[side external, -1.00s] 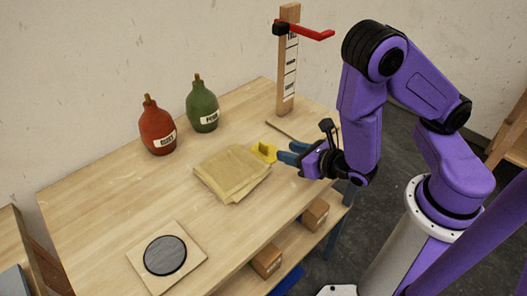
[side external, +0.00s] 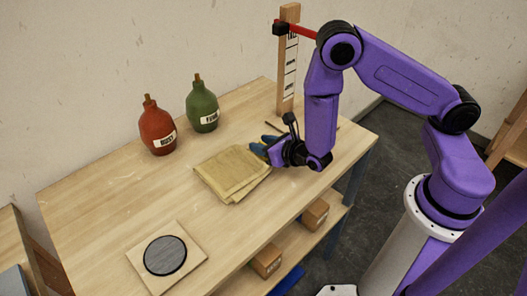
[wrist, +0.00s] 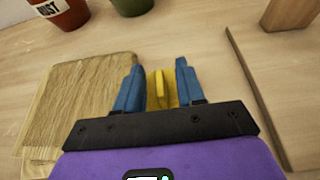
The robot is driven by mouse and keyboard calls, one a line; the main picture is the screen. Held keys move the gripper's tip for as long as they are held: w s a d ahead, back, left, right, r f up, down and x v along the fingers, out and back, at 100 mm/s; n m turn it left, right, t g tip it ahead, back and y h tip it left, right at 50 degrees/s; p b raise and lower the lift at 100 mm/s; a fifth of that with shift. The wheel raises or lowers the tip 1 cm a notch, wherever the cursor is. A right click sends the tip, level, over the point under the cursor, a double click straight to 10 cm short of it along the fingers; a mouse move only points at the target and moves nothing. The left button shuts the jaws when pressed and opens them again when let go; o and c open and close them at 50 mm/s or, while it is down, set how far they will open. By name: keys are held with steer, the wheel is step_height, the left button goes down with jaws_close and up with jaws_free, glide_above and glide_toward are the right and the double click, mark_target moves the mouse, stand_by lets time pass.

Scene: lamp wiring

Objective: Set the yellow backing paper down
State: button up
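I take this piece to be the yellow backing paper. In the side view it is mostly hidden by my gripper (side external: 262,145). In the wrist view my gripper (wrist: 159,64) is open, with one blue finger on each side of the yellow tab and a visible gap on both sides.
A red bottle (side external: 157,128) and a green bottle (side external: 202,108) stand behind the stack. A wooden post (side external: 288,65) with a red arm rises at the back right. A square board (side external: 188,281) with a dark disc lies at the front left.

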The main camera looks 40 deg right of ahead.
steer(key=shift+x, duration=1.3)
jaws_close()
steer(key=shift+r, duration=0.1)
step_height(320, 180, up, 10)
